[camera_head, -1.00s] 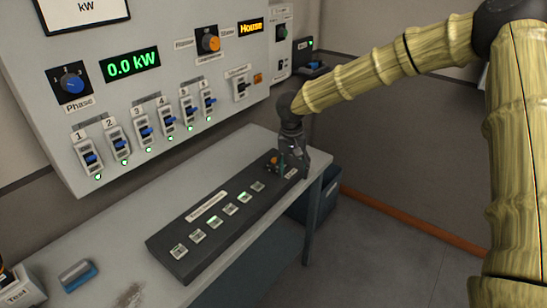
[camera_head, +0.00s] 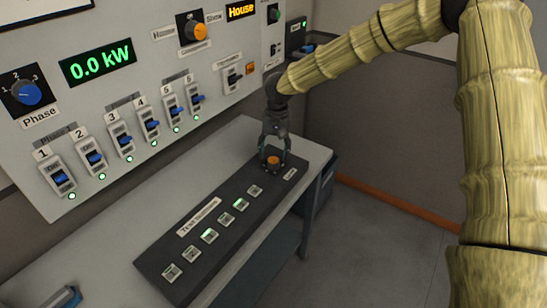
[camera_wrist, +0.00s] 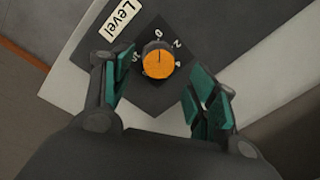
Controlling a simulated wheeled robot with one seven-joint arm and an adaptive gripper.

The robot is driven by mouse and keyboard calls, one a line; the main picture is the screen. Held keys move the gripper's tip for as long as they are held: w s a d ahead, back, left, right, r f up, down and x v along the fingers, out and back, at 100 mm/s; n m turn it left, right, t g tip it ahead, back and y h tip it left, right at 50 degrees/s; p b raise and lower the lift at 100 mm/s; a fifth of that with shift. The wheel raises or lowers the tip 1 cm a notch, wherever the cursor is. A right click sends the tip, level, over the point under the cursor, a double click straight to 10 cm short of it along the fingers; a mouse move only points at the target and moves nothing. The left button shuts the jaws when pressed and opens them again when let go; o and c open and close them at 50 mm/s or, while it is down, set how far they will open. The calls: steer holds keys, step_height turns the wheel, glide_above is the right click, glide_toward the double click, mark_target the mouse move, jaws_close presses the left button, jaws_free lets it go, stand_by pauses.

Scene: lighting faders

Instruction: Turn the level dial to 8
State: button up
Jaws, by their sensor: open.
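The level dial (camera_head: 273,161) is a small round knob with an orange cap at the far end of the dark console. In the wrist view the dial (camera_wrist: 158,62) sits on a dark plate with 0, 2 and 4 readable around it. A dark line on its cap points roughly toward the 0. A mark on its left is partly hidden by a finger. My gripper (camera_head: 274,156) is open over the dial. In the wrist view its teal-padded fingers (camera_wrist: 162,77) stand on either side of the dial, with a gap visible on both sides.
The console (camera_head: 215,262) carries a row of square buttons, some lit green, and lies on a grey table (camera_head: 120,245). The wall panel (camera_head: 130,85) behind has blue-handled faders, a phase dial (camera_head: 27,93) and another orange knob (camera_head: 194,31).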

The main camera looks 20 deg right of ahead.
mark_target(274, 160)
steer(key=shift+f, duration=0.65)
steer(key=shift+s+f, duration=0.35)
steer(key=shift+f, duration=0.3)
steer(key=shift+w+f, duration=0.2)
steer(key=shift+f, duration=0.4)
steer(key=shift+s+r, duration=0.1)
steer(key=shift+p, duration=0.35)
steer(key=c, duration=1)
